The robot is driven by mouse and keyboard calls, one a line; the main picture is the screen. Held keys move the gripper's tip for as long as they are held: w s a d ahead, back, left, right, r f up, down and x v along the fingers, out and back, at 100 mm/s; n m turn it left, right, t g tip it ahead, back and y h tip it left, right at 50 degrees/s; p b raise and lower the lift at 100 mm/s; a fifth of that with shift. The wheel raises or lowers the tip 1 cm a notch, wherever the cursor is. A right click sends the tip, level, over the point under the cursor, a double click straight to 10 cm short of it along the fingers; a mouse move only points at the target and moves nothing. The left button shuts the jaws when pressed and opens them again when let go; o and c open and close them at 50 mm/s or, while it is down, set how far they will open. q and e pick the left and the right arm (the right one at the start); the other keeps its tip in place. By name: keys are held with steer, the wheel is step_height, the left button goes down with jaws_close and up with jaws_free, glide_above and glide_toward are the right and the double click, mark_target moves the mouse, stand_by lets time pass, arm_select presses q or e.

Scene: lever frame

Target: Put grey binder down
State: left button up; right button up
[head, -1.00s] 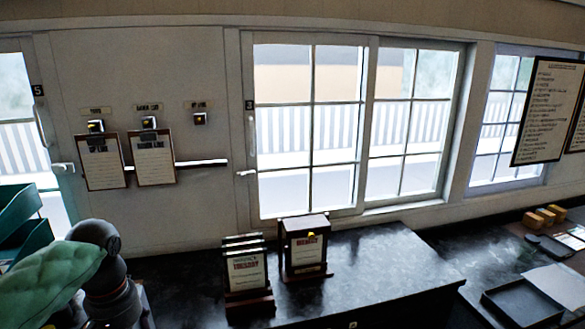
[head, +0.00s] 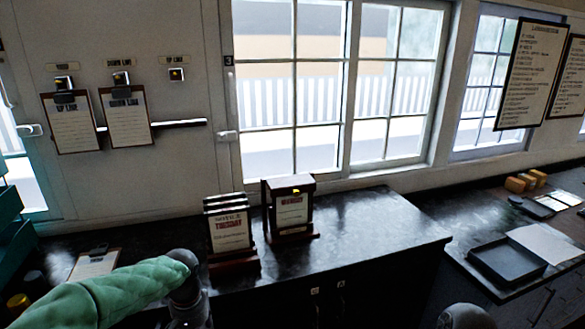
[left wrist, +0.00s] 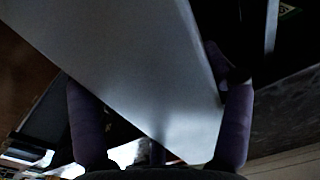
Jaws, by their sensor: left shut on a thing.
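In the left wrist view, my left gripper (left wrist: 157,95) is shut on the grey binder (left wrist: 125,60). The binder is a broad, flat grey slab that runs diagonally between the two dark purple fingers. Its far end goes out of the picture at the top. In the head view my left arm comes in at the lower left. The binder and the left fingers do not show there.
A dark counter (head: 385,232) stands below the windows, with two upright card holders (head: 229,232) (head: 291,208) on its left part. Its right part is clear. A black tray (head: 507,262) lies on the right counter. Clipboards (head: 72,122) hang on the left wall.

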step_height(320, 180, down, 5)
steer(key=b, duration=0.3)
steer(key=shift+r+b, duration=0.1)
steer(key=shift+b, duration=0.3)
steer(key=shift+c, duration=0.4)
arm_select(q)
steer(key=s+d+f, duration=0.1)
steer(key=d+f, duration=0.1)
steer(key=f, duration=0.7)
steer(key=s+d+f+m, duration=0.1)
steer(key=d+f, duration=0.2)
steer(key=f, duration=0.7)
steer(key=shift+s+d, duration=0.25)
steer(key=shift+s, duration=0.05)
steer(key=shift+a+f, duration=0.1)
arm_select(e)
steer(key=shift+w, duration=0.1)
